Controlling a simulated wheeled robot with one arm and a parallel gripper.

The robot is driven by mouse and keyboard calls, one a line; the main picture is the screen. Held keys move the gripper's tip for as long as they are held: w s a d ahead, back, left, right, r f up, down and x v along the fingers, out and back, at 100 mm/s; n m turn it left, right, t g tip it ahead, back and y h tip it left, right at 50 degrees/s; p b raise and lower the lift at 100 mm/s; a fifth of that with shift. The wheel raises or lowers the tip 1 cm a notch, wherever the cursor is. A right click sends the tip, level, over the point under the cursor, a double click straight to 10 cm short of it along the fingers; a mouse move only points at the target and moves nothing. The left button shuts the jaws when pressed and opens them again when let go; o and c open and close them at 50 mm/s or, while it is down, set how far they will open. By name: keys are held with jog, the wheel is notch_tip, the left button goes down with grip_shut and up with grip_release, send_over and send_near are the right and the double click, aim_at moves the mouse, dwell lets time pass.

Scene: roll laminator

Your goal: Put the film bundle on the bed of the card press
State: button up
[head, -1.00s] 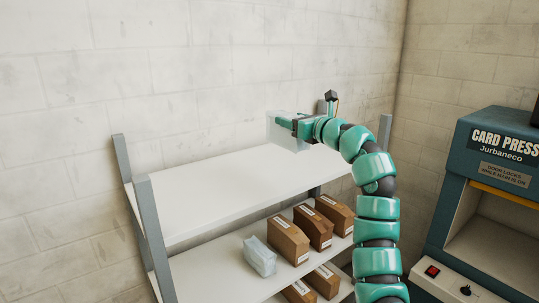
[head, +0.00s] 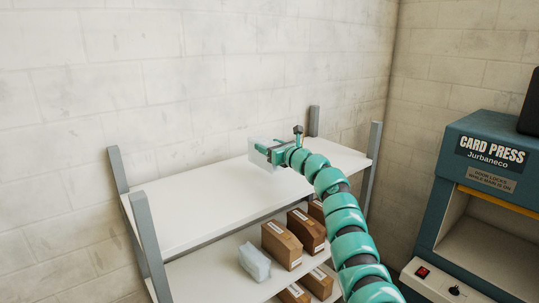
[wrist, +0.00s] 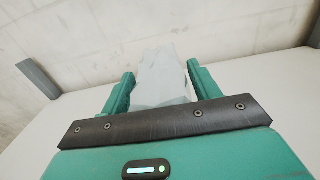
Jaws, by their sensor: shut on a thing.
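My gripper (head: 272,152) is shut on a pale, translucent film bundle (head: 262,151) and holds it over the top shelf of a white rack. In the wrist view the film bundle (wrist: 160,75) sits between the two green fingers of my gripper (wrist: 160,88). The card press (head: 480,190) is a blue machine at the right, with a sign saying the door locks while main is on. Its opening (head: 475,245) shows a pale interior below a yellow edge. A red switch (head: 422,272) and a black knob (head: 455,291) are on its front.
The rack's top shelf (head: 190,205) is otherwise bare, with grey uprights (head: 150,245) at its corners. Several brown boxes (head: 282,243) and a pale wrapped packet (head: 254,262) stand on lower shelves. A wall is close behind the rack.

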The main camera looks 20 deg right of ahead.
jog(key=shift+w+f+p, duration=0.4)
jog(key=shift+f+p, duration=0.05)
jog(key=shift+f, duration=0.25)
jog(key=shift+f+p, duration=0.4)
jog(key=shift+f, duration=0.85)
jog(key=shift+f, duration=0.15)
jog(key=o, duration=1.2)
